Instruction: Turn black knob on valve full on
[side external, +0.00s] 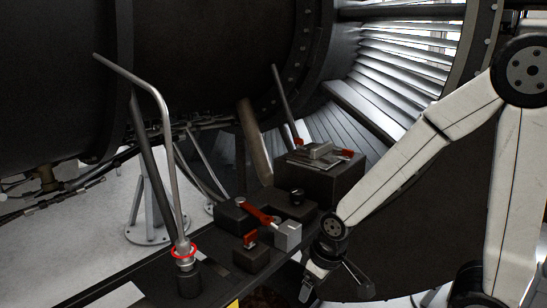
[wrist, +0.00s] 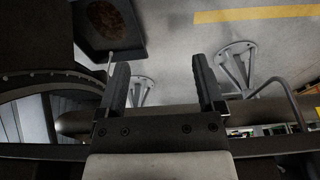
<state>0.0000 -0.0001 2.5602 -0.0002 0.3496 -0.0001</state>
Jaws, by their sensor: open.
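A small black knob (side external: 297,196) sits on a low dark block on the bench, in the middle of the side external view. I take it for the valve's knob; its setting is too small to read. My gripper (wrist: 161,82) is open and empty in the wrist view, its two dark fingers spread apart. The knob does not show in the wrist view.
Beside the knob are a red lever (side external: 258,213), a grey block (side external: 288,236) and a small red switch (side external: 250,239). A taller dark box (side external: 318,180) stands behind. A long bent metal pipe (side external: 166,130) rises at left. The wrist view shows floor with a yellow stripe (wrist: 255,13).

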